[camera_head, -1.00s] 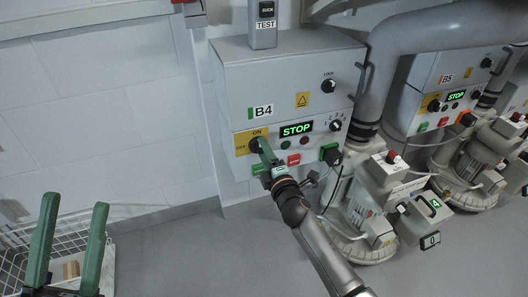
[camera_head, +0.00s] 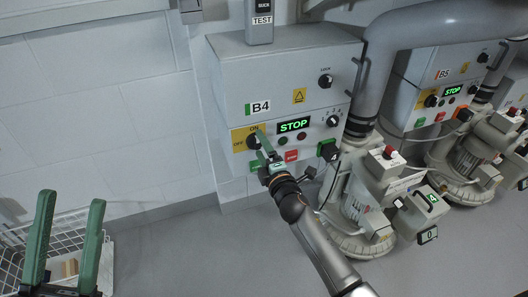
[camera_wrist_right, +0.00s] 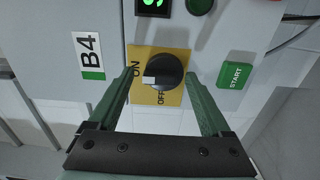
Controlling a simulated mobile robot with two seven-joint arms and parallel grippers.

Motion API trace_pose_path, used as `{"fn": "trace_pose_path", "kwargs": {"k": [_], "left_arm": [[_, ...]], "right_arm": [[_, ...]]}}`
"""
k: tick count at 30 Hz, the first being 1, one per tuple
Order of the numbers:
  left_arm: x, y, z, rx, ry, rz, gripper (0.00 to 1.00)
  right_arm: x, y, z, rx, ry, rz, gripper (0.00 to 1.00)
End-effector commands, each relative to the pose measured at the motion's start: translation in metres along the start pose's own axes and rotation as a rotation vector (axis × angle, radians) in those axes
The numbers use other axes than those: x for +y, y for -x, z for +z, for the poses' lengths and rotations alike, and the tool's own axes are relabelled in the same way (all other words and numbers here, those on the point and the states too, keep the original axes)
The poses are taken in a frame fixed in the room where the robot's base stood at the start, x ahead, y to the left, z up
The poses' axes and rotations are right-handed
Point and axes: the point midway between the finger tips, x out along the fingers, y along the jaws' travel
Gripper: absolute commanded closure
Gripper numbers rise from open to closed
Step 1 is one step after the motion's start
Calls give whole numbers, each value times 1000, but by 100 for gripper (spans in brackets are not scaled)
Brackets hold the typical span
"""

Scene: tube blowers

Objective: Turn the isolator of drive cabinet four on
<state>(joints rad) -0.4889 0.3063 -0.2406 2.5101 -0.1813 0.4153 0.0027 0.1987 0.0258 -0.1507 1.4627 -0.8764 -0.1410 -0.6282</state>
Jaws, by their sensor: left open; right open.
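Drive cabinet B4 (camera_head: 225,84) is the grey box on the wall in the head view. Its isolator is a round black knob (camera_wrist_right: 170,68) on a yellow ON/OFF plate (camera_wrist_right: 181,95). In the right wrist view the knob's white mark lies on the side toward ON. The cabinet's display (camera_head: 293,125) reads STOP in green. My right gripper (camera_wrist_right: 161,76) is open, with its green fingers on either side of the knob; I cannot tell whether they touch it. My left gripper (camera_head: 72,198) is open and empty at the lower left, away from the cabinet.
A green START button (camera_wrist_right: 236,75) and a red button (camera_head: 291,156) sit near the isolator. A blower (camera_head: 362,205) stands right of the cabinet below a thick pipe (camera_head: 381,70). Cabinet B5 (camera_head: 409,66) is further right. A white wire basket (camera_head: 66,235) is at lower left.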

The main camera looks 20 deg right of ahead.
Motion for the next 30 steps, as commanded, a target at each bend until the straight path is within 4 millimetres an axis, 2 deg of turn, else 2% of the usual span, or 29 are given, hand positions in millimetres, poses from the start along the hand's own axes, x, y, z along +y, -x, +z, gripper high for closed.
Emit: {"fn": "trace_pose_path", "kwargs": {"k": [5,15,21,30], "left_arm": [[-2,-4,-4,0,-5,2,50],[-8,-13,-14,9,-29,-2,50],[-10,-14,-15,7,-40,-5,50],[-10,-15,-15,5,-41,-4,50]], "right_arm": [[0,14,0,0,0,-2,18],[1,79,0,-1,-1,-4,18],[-1,109,0,-1,-3,-3,18],[0,125,0,0,1,-1,18]]}}
